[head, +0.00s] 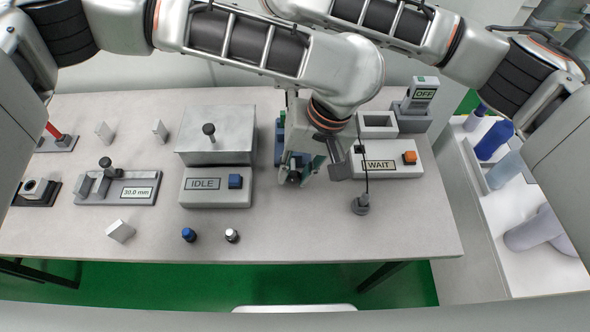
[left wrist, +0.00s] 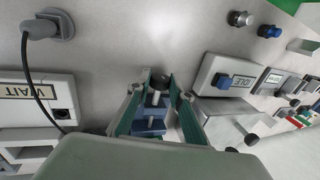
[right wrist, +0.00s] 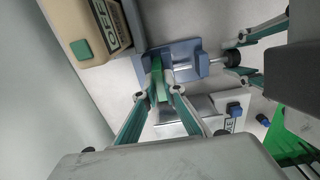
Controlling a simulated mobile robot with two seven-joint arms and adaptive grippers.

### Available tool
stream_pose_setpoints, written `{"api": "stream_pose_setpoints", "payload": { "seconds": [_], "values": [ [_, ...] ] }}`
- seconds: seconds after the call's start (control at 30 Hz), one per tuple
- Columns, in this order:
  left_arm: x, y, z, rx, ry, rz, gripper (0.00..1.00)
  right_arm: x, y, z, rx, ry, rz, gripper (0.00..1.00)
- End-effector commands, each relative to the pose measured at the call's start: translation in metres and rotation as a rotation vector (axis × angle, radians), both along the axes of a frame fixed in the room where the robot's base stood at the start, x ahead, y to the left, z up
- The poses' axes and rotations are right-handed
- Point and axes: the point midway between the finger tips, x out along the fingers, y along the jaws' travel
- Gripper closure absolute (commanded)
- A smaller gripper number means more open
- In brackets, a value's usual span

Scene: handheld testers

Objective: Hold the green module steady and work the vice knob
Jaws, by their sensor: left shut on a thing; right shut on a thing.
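The blue vice (right wrist: 185,62) stands on the table, mostly hidden behind my left arm in the head view; a blue part of it (head: 279,145) shows there. The green module (right wrist: 156,78) sits upright at the vice jaws. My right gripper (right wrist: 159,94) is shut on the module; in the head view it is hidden. The dark vice knob (left wrist: 160,82) is at the end of the screw. My left gripper (left wrist: 161,90) is shut on this knob, its fingers on either side of it. The left gripper also shows in the head view (head: 303,170), where its fingers partly cover the knob.
Left of the vice stands the IDLE box (head: 217,188) with a metal block behind it. To the right are the WAIT box (head: 388,163), a cabled plug (head: 360,205) and the OFF device (head: 420,95). Small blue (head: 188,234) and silver (head: 232,235) parts lie near the front.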

Motion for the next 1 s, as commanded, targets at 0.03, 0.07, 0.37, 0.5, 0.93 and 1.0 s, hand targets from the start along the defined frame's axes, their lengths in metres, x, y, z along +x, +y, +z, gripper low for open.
{"api": "stream_pose_setpoints", "payload": {
  "seconds": [0.03,0.07,0.37,0.5,0.93,1.0],
  "values": [
    [-0.001,0.000,0.000,-0.001,0.002,0.001,0.77,0.000,0.000,0.000,0.000,0.000,0.000,1.00],
    [-0.001,0.000,0.000,-0.001,0.002,0.001,0.69,0.000,0.000,0.000,0.000,0.000,0.000,1.00],
    [0.000,0.000,0.000,-0.001,0.001,-0.001,0.62,0.000,0.000,0.000,0.000,0.000,0.000,1.00],
    [0.000,-0.001,0.004,-0.001,-0.001,0.000,0.62,0.000,0.000,0.000,0.000,0.000,0.000,1.00],
    [0.001,-0.021,0.077,-0.001,-0.005,0.000,0.62,0.000,0.000,0.000,0.000,0.000,0.000,1.00],
    [0.000,-0.025,0.089,-0.001,-0.004,0.000,0.62,0.000,0.000,0.000,0.000,0.000,0.000,1.00]
  ]
}}
